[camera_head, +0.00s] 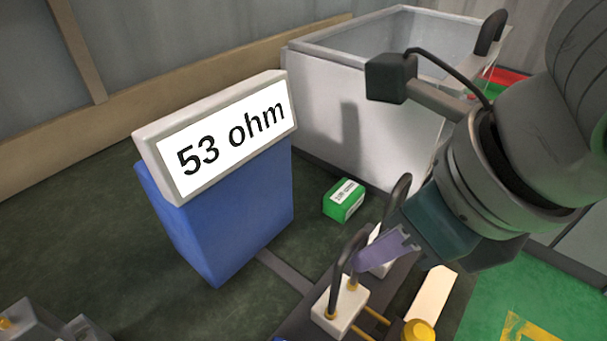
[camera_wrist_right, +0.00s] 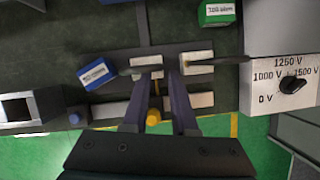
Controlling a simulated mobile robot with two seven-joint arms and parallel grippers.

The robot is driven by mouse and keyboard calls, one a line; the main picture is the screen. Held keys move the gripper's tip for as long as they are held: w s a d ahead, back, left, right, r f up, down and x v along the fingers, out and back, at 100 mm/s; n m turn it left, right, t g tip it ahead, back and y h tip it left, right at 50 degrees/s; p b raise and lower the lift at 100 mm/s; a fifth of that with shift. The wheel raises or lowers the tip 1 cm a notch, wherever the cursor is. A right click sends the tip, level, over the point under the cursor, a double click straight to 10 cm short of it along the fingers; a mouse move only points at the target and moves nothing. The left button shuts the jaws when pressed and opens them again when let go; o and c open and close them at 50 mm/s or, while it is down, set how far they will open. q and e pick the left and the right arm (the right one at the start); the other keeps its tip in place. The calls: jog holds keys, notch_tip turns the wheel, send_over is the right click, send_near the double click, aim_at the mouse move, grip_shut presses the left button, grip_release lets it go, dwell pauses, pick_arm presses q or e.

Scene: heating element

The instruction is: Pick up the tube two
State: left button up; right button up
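Two white blocks with dark curved tubes or leads lie at the bottom centre of the head view: a nearer one (camera_head: 338,308) with two brass pins, and a farther one (camera_head: 378,255), partly hidden by my gripper. In the wrist view they are the left block (camera_wrist_right: 146,66) and right block (camera_wrist_right: 197,63). I cannot tell which is tube two. My right gripper (camera_head: 385,248) has purple fingers beside the blocks. In the wrist view its fingers (camera_wrist_right: 160,82) are apart, with nothing visibly held between them. Contact with a block cannot be told. My left gripper is not identifiable.
A blue stand with a "53 ohm" display (camera_head: 220,150) is at left. A green box (camera_head: 344,201) lies behind the blocks, before a large white container (camera_head: 345,120). A yellow knob (camera_head: 418,330) is close by. A blue box (camera_wrist_right: 97,74) and a voltage dial (camera_wrist_right: 291,85) flank the blocks.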

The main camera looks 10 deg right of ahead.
aim_at(352, 286)
jog(key=b+x, duration=0.1)
jog(key=x, duration=0.4)
jog(key=shift+f, duration=0.1)
grip_shut()
dwell(1.2)
